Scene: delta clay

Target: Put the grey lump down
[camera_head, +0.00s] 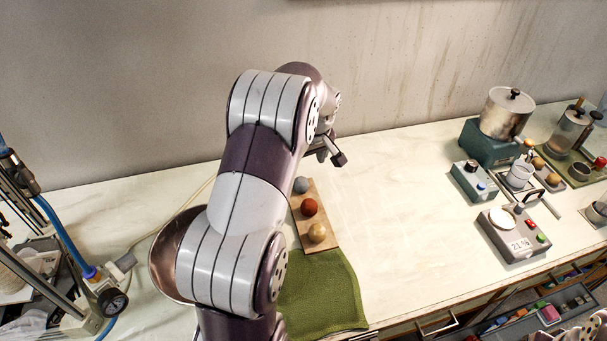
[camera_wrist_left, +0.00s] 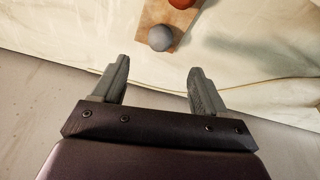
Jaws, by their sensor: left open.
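The grey lump (camera_head: 301,185) is a small round ball on the far end of a wooden board (camera_head: 322,243). In the left wrist view the grey lump (camera_wrist_left: 160,38) rests on the board near the top, beyond the fingertips and apart from them. A red-brown lump (camera_head: 309,207) and a tan lump (camera_head: 317,233) sit in a row with it on the board. My left gripper (camera_head: 335,158) is behind the board, above the counter near the wall. In the left wrist view my left gripper (camera_wrist_left: 154,78) is open and empty. My right gripper is not in view.
A green cloth (camera_head: 320,292) lies in front of the board. A copper-coloured bowl (camera_head: 165,262) is left, partly behind my arm. A scale (camera_head: 513,233) and a metal pot (camera_head: 506,113) stand on the right. The counter between the board and the scale is clear.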

